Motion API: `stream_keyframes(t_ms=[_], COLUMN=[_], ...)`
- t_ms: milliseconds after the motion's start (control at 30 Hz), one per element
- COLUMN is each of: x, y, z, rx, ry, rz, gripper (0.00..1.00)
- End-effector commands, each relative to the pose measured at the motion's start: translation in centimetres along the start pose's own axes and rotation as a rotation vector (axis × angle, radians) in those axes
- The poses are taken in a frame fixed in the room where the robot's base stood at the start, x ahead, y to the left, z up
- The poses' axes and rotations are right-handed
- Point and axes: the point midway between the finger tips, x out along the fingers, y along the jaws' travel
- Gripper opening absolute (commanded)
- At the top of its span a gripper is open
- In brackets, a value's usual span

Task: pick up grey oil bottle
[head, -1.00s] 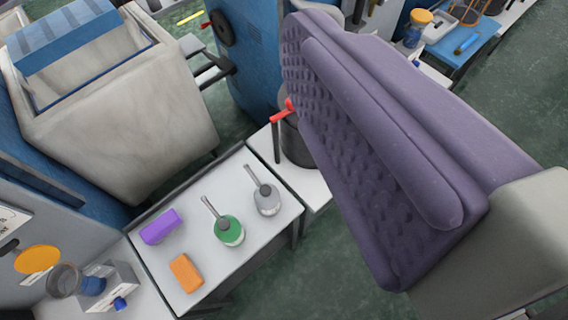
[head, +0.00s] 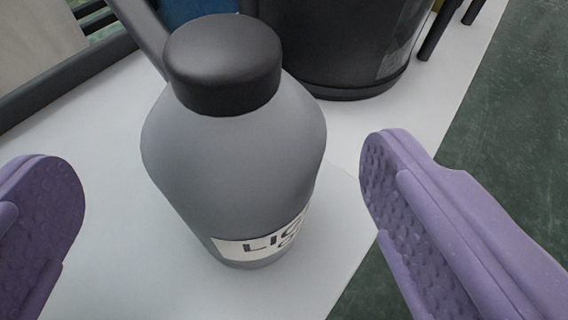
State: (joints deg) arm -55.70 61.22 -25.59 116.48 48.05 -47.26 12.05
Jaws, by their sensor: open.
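The grey oil bottle (head: 230,165) stands upright on a white table, large in the middle of the head view. It has a black cap (head: 222,62) and a white label with dark letters low on its front. My gripper (head: 222,200) is open, with one purple padded finger to the left of the bottle and the other to the right. Both fingers are apart from the bottle, with clear gaps. Nothing is held. A dark bar shows behind the cap at the upper left.
A dark cylindrical container (head: 340,45) stands close behind the bottle. The white table (head: 110,245) has bare surface to the left, and its right edge drops to green floor (head: 505,130). A dark rail (head: 60,90) runs along the back left.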

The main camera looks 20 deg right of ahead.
Motion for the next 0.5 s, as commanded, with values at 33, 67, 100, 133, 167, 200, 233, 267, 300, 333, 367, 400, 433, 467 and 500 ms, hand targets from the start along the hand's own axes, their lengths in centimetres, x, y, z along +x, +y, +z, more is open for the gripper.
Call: stream_keyframes(t_ms=[33,67,100,133,167,200,233,267,300,333,367,400,433,467,500], x=[0.9,1.3,2.0,2.5,3.1,3.7,4.1,4.5,4.9,5.1,5.3,5.3,5.4,5.3,5.3], y=[0.2,0.2,0.4,0.5,0.6,0.6,0.6,0.6,0.6,0.6,0.6,0.6,0.6,0.5,0.5], z=[0.2,0.2,0.2,0.2,0.1,0.1,0.0,0.0,-0.1,-0.1,-0.1,-0.2,-0.2,-0.2,-0.3], rx=[0.002,0.001,0.001,0.002,0.002,0.002,0.002,0.002,0.002,0.002,0.002,0.001,0.001,0.001,0.001], ry=[0.001,0.001,0.001,0.001,0.001,0.0,0.0,0.0,-0.001,-0.002,-0.002,-0.002,-0.002,-0.002,-0.002], rz=[0.002,0.001,0.001,0.001,0.001,0.0,0.0,0.0,0.0,0.0,0.0,-0.001,-0.001,-0.001,-0.001], gripper=[1.0,1.0,1.0,1.0,1.0,1.0,1.0,1.0,1.0,1.0,1.0,1.0,1.0,1.0,1.0])
